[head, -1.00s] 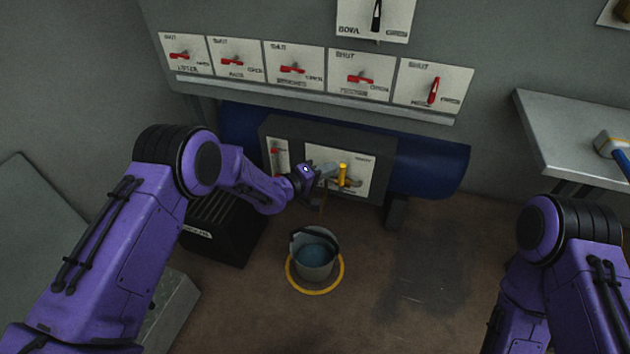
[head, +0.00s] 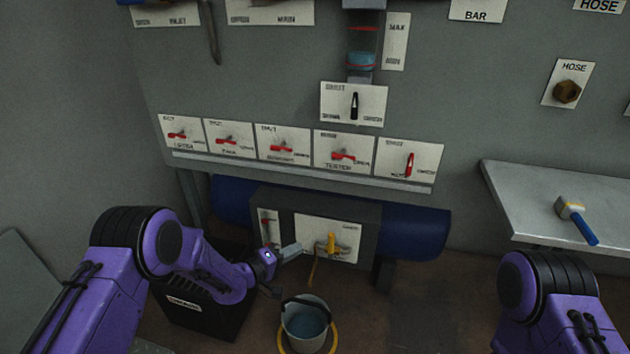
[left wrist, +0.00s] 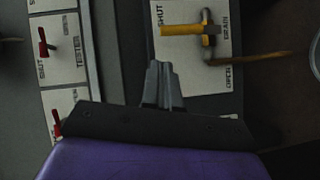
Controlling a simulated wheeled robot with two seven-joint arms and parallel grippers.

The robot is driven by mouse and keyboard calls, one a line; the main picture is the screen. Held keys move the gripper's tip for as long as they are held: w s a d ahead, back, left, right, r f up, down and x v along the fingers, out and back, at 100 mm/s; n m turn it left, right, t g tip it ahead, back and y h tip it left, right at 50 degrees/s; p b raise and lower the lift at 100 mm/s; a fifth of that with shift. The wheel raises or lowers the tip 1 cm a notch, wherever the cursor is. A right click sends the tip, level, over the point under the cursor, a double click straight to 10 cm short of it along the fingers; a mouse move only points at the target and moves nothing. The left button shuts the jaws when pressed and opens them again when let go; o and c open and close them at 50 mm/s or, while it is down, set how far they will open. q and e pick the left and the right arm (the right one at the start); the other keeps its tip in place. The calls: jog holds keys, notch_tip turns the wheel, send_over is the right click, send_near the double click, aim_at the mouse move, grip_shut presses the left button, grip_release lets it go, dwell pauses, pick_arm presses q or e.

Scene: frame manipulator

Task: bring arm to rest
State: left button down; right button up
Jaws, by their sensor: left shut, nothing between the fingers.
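My left gripper (head: 299,247) reaches in from the left, shut and empty, just left of the yellow-handled drain valve (head: 331,243). A small gap lies between them. The yellow handle points up in the head view. In the left wrist view my shut fingers (left wrist: 160,76) point toward the plate, with the yellow handle (left wrist: 182,29) apart from them. A thin brown strand (head: 311,270) hangs below the valve; I cannot tell whether it is liquid. A bucket (head: 290,322) with bluish contents stands below. My right arm's upper part shows at lower right; its gripper is out of view.
A row of red-handled valve plates (head: 281,146) runs along the panel above a ledge. A blue tank (head: 420,232) lies behind the valve box. A black box (head: 205,318) stands under my left arm. A shelf (head: 525,190) at right holds a blue-handled brush or hammer (head: 575,220).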

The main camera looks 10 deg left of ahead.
pick_arm(q)
jog(key=s+a+f+y, duration=0.6)
jog(key=s+f, duration=0.2)
jog(key=f, duration=0.1)
jog(key=s+a+f+g+y, duration=0.2)
jog(key=s+a+f, duration=0.1)
jog(key=s, duration=0.4)
jog(key=s+a+f+g+y, duration=0.2)
jog(key=s+a, duration=0.1)
jog(key=s, duration=0.5)
jog(key=s+a+f+g+y, duration=0.2)
jog(key=s+a+f+y, duration=0.1)
jog(key=s, duration=0.4)
jog(key=s+a+r+g+y, duration=0.1)
jog(key=s+a+r+g, duration=0.15)
jog(key=s, duration=1.05)
notch_tip(320, 180, up, 18)
jog(key=p, duration=1.9)
jog(key=shift+w+r+p, duration=0.2)
jog(key=shift+p, duration=0.15)
jog(key=shift+s+a+g, duration=0.15)
jog(key=shift+g, duration=0.1)
